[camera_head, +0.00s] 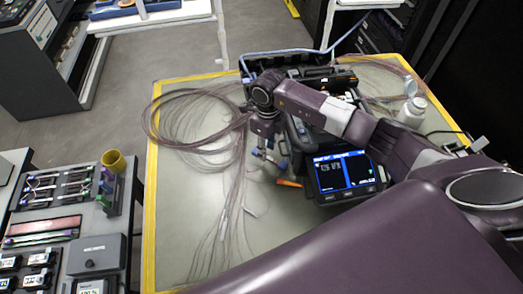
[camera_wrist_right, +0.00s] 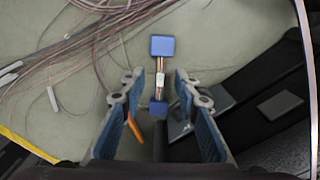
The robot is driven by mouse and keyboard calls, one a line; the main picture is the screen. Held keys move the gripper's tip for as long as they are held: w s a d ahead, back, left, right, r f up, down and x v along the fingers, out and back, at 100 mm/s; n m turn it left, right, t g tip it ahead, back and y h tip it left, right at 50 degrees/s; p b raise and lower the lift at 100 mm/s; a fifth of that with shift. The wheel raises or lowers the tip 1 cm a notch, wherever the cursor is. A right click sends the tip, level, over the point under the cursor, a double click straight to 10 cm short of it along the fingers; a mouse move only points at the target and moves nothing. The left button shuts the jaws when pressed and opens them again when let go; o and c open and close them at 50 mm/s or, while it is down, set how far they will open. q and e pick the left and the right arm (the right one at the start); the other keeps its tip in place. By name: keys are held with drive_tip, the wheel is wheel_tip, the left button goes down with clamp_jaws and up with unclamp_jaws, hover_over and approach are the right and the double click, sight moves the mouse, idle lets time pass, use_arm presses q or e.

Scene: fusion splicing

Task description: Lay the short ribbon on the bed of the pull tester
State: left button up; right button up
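A short ribbon (camera_wrist_right: 161,66) with blue blocks at its ends and a pale piece at its middle shows in the right wrist view. It lies lengthwise between the fingers of my right gripper (camera_wrist_right: 160,84), which look open, with a gap on each side. In the head view, my right gripper (camera_head: 268,143) points down at the left side of the splicer, and a blue end of the ribbon (camera_head: 283,163) shows below it. I cannot tell whether the ribbon touches the mat. I cannot pick out the pull tester for sure. My left gripper is not in view.
The splicer with its lit screen (camera_head: 346,173) stands close right of the gripper. An orange tool (camera_head: 289,183) lies below it. Coiled fibres (camera_head: 190,118) spread over the mat's left half.

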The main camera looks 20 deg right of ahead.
sight(270, 158)
drive_tip(key=shift+w+f, duration=0.1)
drive_tip(key=shift+f, duration=1.2)
clamp_jaws()
drive_tip(key=shift+r, duration=0.1)
